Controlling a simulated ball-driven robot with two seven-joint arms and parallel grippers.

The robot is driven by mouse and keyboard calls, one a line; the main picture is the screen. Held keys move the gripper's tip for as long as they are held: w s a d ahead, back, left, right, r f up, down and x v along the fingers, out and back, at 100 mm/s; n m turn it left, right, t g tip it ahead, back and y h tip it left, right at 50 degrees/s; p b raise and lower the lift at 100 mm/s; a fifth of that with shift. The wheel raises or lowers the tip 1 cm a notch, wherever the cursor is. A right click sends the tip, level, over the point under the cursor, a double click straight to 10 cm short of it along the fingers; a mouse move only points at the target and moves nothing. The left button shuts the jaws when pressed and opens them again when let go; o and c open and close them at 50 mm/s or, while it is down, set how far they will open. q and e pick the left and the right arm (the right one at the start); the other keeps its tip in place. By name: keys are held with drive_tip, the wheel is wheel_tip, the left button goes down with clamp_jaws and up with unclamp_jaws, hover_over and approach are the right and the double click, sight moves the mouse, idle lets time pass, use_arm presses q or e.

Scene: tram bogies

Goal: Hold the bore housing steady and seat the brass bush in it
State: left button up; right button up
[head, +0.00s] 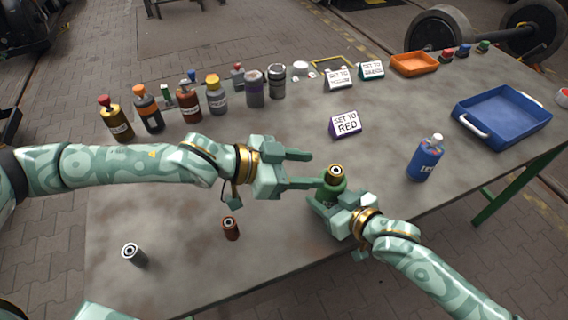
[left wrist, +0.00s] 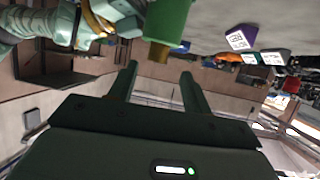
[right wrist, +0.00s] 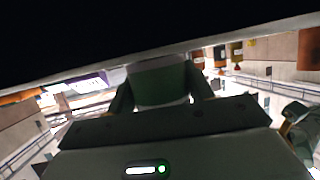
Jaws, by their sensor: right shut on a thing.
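The green bore housing (head: 328,188) stands upright near the front of the table. My right gripper (head: 331,198) is shut on it, and the right wrist view shows the housing (right wrist: 160,82) between the fingers. The brass bush (head: 337,172) sits upright at the top of the housing, with part of it standing out. In the left wrist view the bush (left wrist: 157,51) also projects from the green housing (left wrist: 170,18); how deep it sits is hidden. My left gripper (head: 312,169) is open and empty, its fingertips just left of the bush.
A reddish-brown bush (head: 230,228) and a grey bush (head: 132,254) stand at the front left. A blue spray can (head: 426,160) and a blue tray (head: 503,118) are to the right.

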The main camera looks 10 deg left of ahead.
use_arm(q)
drive_tip(key=v, duration=0.5)
drive_tip(key=shift+s+a+r, duration=0.1)
drive_tip(key=shift+s+a, duration=0.05)
use_arm(e)
drive_tip(key=shift+s+f, duration=0.1)
drive_tip(key=shift+f, duration=0.05)
drive_tip(key=o, duration=1.1)
